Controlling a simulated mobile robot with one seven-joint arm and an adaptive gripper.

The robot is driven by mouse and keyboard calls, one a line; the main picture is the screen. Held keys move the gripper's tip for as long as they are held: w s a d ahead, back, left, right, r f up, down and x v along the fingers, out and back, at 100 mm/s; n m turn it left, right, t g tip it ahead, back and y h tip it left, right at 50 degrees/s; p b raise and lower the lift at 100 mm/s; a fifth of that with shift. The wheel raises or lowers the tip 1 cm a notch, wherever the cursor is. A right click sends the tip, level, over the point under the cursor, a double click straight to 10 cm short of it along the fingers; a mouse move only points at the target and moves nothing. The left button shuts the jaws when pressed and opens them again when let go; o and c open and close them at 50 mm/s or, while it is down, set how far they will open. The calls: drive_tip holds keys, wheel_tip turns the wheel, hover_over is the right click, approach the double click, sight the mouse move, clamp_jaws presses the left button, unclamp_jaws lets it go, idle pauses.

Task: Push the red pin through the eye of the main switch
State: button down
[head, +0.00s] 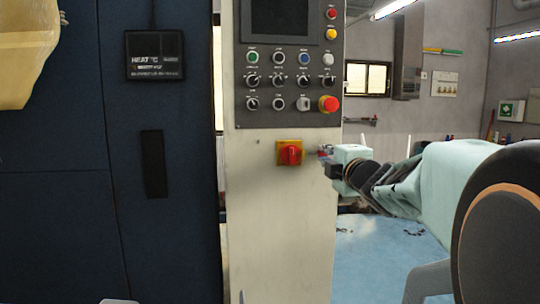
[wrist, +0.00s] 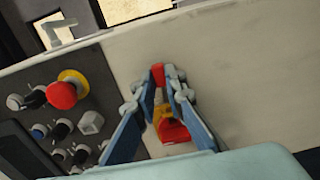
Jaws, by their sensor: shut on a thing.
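The main switch (head: 290,153) is a red rotary handle on a yellow plate, on the front of the pale cabinet column. It also shows in the wrist view (wrist: 172,130), beyond and partly behind my fingers. My gripper (head: 325,151) is just right of the switch, at about its height, with a gap visible between them. In the wrist view its blue-grey fingers are shut on the red pin (wrist: 158,74), whose red end shows between the fingertips. The rest of the pin is hard to make out. The eye of the switch is too small to tell.
Above the switch is a panel of buttons and knobs with a red emergency stop (head: 328,104), which also shows in the wrist view (wrist: 63,95). A dark blue machine door (head: 60,200) stands to the left. The column below the switch is bare.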

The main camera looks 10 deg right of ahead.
sight(311, 154)
drive_tip(key=shift+a+b, duration=1.35)
drive_tip(key=shift+a, duration=0.35)
drive_tip(key=c, duration=1.9)
unclamp_jaws()
drive_tip(key=shift+c, duration=0.2)
drive_tip(key=shift+o, duration=0.2)
